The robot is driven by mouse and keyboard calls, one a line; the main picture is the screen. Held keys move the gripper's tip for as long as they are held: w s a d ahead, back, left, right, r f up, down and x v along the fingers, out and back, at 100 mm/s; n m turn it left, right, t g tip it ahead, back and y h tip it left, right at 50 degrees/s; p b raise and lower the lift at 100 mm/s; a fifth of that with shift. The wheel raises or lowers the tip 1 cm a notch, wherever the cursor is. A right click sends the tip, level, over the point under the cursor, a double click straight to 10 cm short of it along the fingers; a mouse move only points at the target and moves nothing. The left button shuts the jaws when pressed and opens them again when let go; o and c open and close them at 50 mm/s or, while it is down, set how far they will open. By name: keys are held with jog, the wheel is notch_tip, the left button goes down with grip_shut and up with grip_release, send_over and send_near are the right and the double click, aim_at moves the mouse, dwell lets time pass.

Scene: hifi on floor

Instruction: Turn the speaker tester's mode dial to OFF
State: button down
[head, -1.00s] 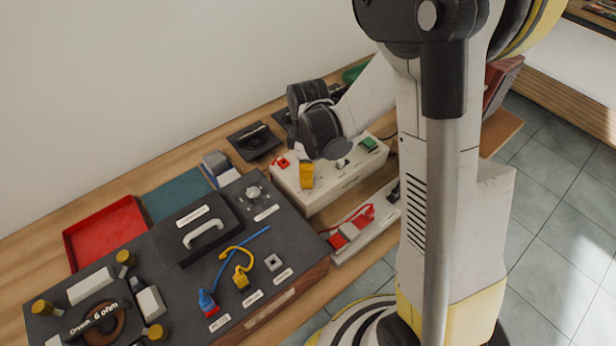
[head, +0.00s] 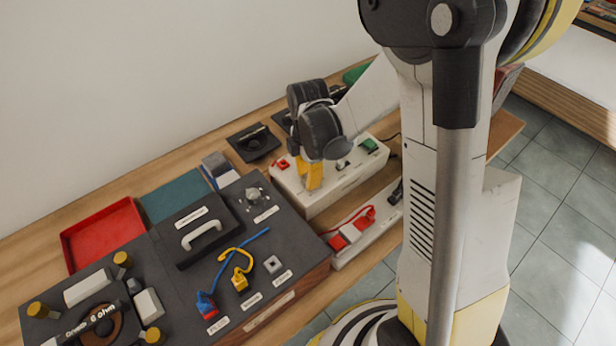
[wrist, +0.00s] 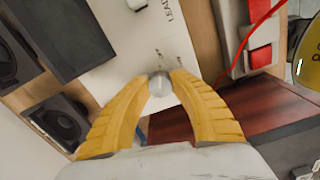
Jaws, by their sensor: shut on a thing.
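My gripper (head: 312,184) points down at the white box (head: 338,190). In the wrist view its yellow fingers (wrist: 160,84) are shut on a small round grey dial (wrist: 159,85) on the white box (wrist: 150,55). The fingers hide this dial in the head view. Small marks surround the dial, too small to read, and its setting cannot be told. Part of a label on the box reads like "LEA". A second round knob (head: 253,194) sits on the dark panel (head: 205,235). I cannot tell from lettering which unit is the speaker tester.
A red button (head: 282,163) and a green part (head: 369,146) are on the white box. A power strip (head: 350,232) with red switches lies in front. Blue and yellow leads lie on the dark panel. A red tray (head: 103,233) and black speaker (head: 253,143) stand farther back.

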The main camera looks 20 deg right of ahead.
dwell(0.3)
jog(key=c, duration=1.1)
grip_release()
notch_tip(320, 180, up, 12)
jog(key=s+r+m+t, duration=0.3)
jog(key=s+m, duration=0.3)
jog(key=m, duration=0.3)
jog(key=s+r+m+t, duration=0.4)
jog(key=s+m, duration=0.2)
jog(key=m, duration=0.4)
jog(key=shift+s, duration=0.4)
